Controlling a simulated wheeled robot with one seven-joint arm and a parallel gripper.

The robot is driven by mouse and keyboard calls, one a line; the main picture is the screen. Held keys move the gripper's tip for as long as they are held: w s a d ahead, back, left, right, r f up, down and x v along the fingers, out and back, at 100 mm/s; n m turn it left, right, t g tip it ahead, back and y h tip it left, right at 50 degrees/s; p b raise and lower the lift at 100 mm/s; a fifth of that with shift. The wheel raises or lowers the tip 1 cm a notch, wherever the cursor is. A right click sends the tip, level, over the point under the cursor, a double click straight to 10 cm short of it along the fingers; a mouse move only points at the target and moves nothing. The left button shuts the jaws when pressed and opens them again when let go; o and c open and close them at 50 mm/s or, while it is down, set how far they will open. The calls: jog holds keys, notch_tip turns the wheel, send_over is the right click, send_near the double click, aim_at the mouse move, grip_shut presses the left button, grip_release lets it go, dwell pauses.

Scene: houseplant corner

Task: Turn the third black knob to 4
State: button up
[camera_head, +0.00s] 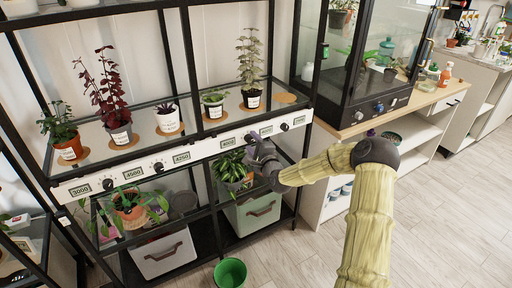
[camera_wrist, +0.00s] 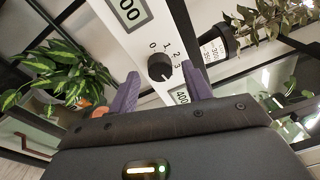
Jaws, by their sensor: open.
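The white control strip (camera_head: 205,150) on the plant shelf carries black knobs and number plates. The third black knob (camera_head: 249,138) is partly hidden by my gripper (camera_head: 258,152). In the wrist view, a black knob (camera_wrist: 159,67) sits between and beyond my two open purple fingers, with no contact that I can make out. The marks 0, 1, 2 and 3 show around it; a 4 is not visible. Its pointer setting is too small to read. Number plates (camera_wrist: 128,12) lie on both sides of this knob.
Other black knobs (camera_head: 158,167) sit along the strip. A leafy plant (camera_head: 231,166) hangs close below my gripper, and potted plants (camera_head: 252,98) stand on the shelf above. A glass cabinet (camera_head: 365,60) is to the right. A green pot (camera_head: 230,273) stands on the floor.

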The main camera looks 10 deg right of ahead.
jog(key=v, duration=1.7)
jog(key=shift+s, duration=0.2)
jog(key=shift+d+r, duration=0.1)
jog(key=s+a+f+n+g, duration=0.55)
jog(key=n+g, duration=0.25)
jog(key=n, duration=0.2)
jog(key=s+d+r+n+g+h, duration=0.1)
jog(key=s+r+n+g+h, duration=0.2)
jog(key=s, duration=0.6)
jog(key=s+r+n+g+h, duration=0.1)
jog(key=s+r+n+g, duration=0.35)
jog(key=s, duration=0.35)
jog(key=w+p+v, duration=0.2)
jog(key=p+v, duration=0.7)
jog(key=p, duration=0.1)
jog(key=w+r+p+v, duration=0.1)
jog(key=w+p+v, duration=0.1)
jog(key=p+v, duration=0.8)
jog(key=shift+s+r+n+p, duration=0.25)
jog(key=shift+n+p, duration=0.1)
jog(key=shift+p, duration=0.3)
